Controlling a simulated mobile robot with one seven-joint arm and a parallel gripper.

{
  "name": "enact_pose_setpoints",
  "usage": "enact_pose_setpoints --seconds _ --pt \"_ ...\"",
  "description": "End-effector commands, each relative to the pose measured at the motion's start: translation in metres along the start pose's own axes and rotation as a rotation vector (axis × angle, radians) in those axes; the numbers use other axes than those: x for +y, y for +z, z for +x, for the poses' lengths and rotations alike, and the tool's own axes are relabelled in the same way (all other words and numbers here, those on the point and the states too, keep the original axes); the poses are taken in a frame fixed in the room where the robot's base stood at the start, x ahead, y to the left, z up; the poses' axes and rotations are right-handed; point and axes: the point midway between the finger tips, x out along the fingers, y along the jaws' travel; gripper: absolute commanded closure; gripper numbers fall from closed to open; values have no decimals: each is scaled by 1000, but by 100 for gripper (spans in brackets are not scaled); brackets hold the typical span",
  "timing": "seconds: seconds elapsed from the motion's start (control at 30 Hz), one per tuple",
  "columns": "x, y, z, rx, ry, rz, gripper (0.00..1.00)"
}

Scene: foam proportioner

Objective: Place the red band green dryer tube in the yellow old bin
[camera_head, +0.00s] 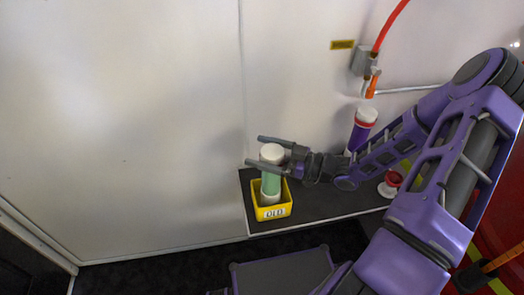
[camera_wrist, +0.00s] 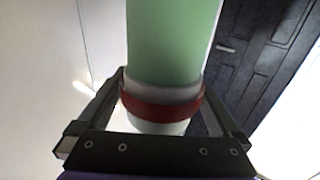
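The green dryer tube (camera_head: 271,184) has a white cap and stands about upright with its lower end inside the yellow bin (camera_head: 270,213), which is labelled OLD. The tube fills the middle of the wrist view (camera_wrist: 172,45), where its red band (camera_wrist: 162,106) shows below the green part. My gripper (camera_head: 254,150) reaches in from the right at the tube's top, one finger on each side. The fingers lie close along the tube's sides; I cannot tell whether they touch it. The tube's base is hidden by the bin's front wall.
The bin stands at the left end of a dark shelf (camera_head: 318,205) against a pale wall. A purple tube with a white cap (camera_head: 360,130) stands behind my arm, below a valve and red hose (camera_head: 387,30). A red and white part (camera_head: 391,184) sits at right.

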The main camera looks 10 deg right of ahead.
Motion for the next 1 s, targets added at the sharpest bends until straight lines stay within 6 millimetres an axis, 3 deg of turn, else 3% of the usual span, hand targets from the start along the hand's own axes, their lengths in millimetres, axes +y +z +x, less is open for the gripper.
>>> enact_pose_setpoints --seconds 0.27,0.7,1.0 --pt "0 -3 -4 -1 2 0 0" --pt "1 -3 -90 -2 3 0 0" --pt "0 -3 -119 -1 0 0 0"
